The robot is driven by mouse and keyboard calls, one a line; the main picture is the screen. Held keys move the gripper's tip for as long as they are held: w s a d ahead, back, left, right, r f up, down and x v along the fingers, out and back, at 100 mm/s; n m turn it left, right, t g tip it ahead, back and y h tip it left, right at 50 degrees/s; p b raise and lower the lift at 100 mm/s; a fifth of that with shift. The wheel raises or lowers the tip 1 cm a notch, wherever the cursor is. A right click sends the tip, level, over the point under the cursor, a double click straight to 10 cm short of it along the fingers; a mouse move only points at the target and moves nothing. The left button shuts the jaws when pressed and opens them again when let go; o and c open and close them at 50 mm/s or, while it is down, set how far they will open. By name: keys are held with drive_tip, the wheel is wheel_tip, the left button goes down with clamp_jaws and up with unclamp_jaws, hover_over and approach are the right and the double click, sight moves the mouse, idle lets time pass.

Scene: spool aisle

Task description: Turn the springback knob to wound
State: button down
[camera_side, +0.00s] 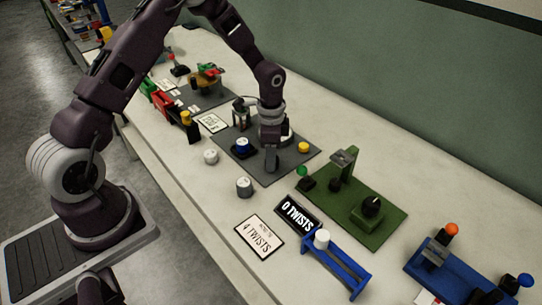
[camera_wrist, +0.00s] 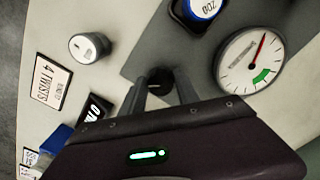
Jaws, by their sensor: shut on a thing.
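My gripper (camera_side: 271,166) points down over the dark grey plate (camera_side: 295,168) in the middle of the bench. In the wrist view its two fingers (camera_wrist: 160,88) are shut on a dark round knob (camera_wrist: 158,74), which shows partly between and beyond them. I take this for the springback knob, but I can read no label or pointer on it. The gripper hides the knob in the side view. A round white gauge (camera_wrist: 240,68) on the same plate has a red needle and a green zone, and the needle lies away from the green.
A blue-rimmed part with a white top (camera_side: 242,144) and a yellow knob (camera_side: 303,147) stand near the gripper. Grey-white cylinders (camera_side: 244,187) stand in front. A "4 TWISTS" card (camera_side: 259,238), a "0 TWISTS" sign (camera_side: 298,214) and a green fixture (camera_side: 385,225) lie to the right.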

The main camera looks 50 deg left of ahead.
idle(0.3)
drive_tip(key=c, duration=0.9)
unclamp_jaws()
wheel_tip(320, 180, up, 8)
drive_tip(key=shift+f, duration=0.2)
drive_tip(key=s+d+r+n+t+y, duration=0.1)
drive_tip(key=s+d+r+n, duration=0.1)
drive_tip(key=s+r, duration=0.55)
drive_tip(key=s+d+r+n+t, duration=0.15)
drive_tip(key=s+r, duration=0.25)
drive_tip(key=r, duration=0.6)
drive_tip(key=s+d+r+n+t, duration=0.1)
drive_tip(key=s+n, duration=0.1)
drive_tip(key=s, duration=0.5)
drive_tip(key=s+d+r+n+t+h, duration=0.1)
drive_tip(key=s+d+r+n+t, duration=0.1)
drive_tip(key=s, duration=0.6)
drive_tip(key=shift+r+n, duration=0.15)
drive_tip(key=shift+n, duration=0.3)
